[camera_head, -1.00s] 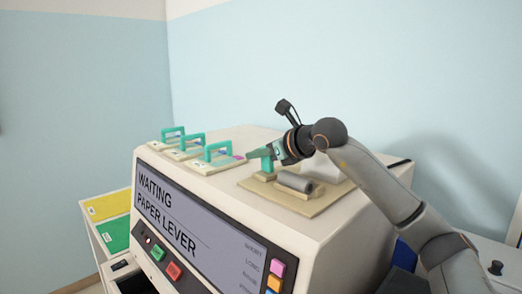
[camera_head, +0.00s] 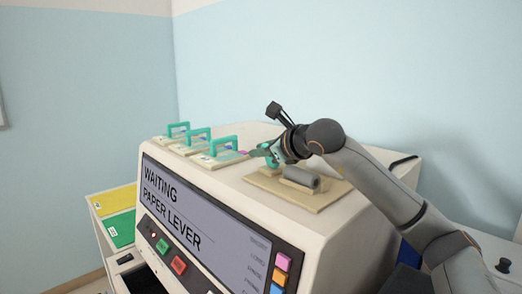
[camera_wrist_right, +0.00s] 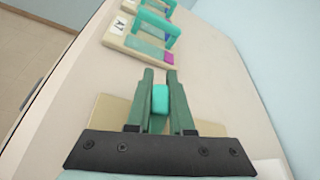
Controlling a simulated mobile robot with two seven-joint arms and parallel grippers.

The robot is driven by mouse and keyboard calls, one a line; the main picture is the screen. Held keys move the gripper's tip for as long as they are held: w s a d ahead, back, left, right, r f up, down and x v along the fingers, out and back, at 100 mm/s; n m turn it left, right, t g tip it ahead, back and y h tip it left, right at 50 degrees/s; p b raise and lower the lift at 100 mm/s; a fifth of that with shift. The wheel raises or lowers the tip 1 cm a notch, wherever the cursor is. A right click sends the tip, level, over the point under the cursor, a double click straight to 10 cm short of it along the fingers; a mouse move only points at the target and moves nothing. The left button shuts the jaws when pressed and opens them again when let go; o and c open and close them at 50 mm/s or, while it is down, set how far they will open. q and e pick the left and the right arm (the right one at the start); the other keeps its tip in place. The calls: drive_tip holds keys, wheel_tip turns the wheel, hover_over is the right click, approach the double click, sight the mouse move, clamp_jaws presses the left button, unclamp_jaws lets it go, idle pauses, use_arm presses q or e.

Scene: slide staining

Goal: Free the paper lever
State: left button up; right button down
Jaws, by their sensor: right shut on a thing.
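The paper lever is a small teal handle (camera_head: 270,159) on a beige plate (camera_head: 312,201) on top of the machine, beside a grey roller (camera_head: 300,178). My right gripper (camera_head: 262,153) reaches it from the right and is shut on it. In the right wrist view the lever's teal end (camera_wrist_right: 160,98) sits between the two grey-green fingers (camera_wrist_right: 160,90). The fingers and wrist hide part of the lever in the head view. The machine's screen (camera_head: 200,215) reads "WAITING PAPER LEVER". My left gripper is not in view.
Several slide holders with teal handles (camera_head: 222,158) stand in a row on the machine top, left of the lever. Coloured buttons (camera_head: 178,265) line the machine's front. Yellow (camera_head: 112,201) and green (camera_head: 118,230) panels lie at the left. The space above the machine is free.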

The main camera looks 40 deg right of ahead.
drive_tip(key=c, duration=0.8)
unclamp_jaws()
drive_tip(key=b+v, duration=0.3)
drive_tip(key=v, duration=0.8)
drive_tip(key=shift+s, duration=0.15)
drive_tip(key=shift+s+a+r, duration=0.1)
drive_tip(key=shift+s+r, duration=0.15)
drive_tip(key=shift+s, duration=0.35)
